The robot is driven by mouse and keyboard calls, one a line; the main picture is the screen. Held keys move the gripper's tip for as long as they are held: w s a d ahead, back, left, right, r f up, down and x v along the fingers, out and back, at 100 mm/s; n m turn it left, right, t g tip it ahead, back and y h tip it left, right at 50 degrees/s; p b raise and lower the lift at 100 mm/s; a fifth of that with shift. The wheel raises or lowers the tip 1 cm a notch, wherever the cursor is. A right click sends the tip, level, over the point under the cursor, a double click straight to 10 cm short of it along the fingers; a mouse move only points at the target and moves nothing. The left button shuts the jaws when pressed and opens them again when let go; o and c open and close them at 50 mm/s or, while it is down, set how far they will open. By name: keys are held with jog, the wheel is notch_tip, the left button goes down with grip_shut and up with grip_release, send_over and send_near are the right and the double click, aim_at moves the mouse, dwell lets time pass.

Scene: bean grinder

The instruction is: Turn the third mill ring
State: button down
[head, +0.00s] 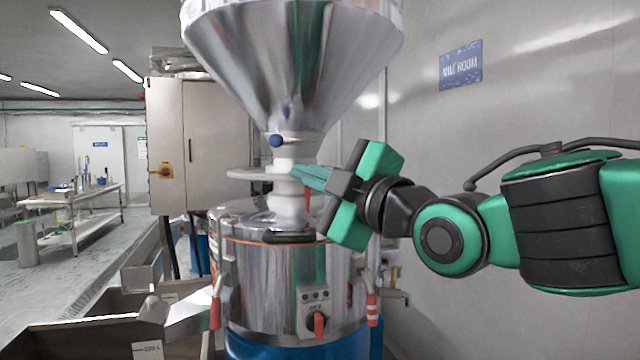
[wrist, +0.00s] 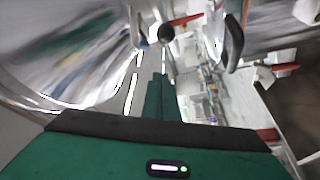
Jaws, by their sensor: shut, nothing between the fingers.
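The mill is a steel drum (head: 285,290) under a large steel hopper (head: 300,60). Between them is a white neck (head: 289,212) with a pale flat ring (head: 248,174) around it. A blue ball knob (head: 277,141) sits at the hopper's outlet, and a black ring or handle (head: 288,237) lies on the drum's top. I cannot tell which ring is the third. My gripper (head: 298,173) is shut and empty, its green fingers pointing left at the neck, level with the pale ring; contact is unclear. The shut fingers also show in the wrist view (wrist: 158,95).
A red lever (head: 307,201) is close below my fingers. A control box with a red knob (head: 318,323) is on the drum's front. A steel cabinet (head: 193,140) stands behind left, a wall is on the right, and open floor lies far left.

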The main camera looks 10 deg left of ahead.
jog(key=w+a+f, duration=0.1)
jog(key=w+a, duration=0.1)
jog(key=w, duration=0.4)
dwell(0.3)
dwell(0.3)
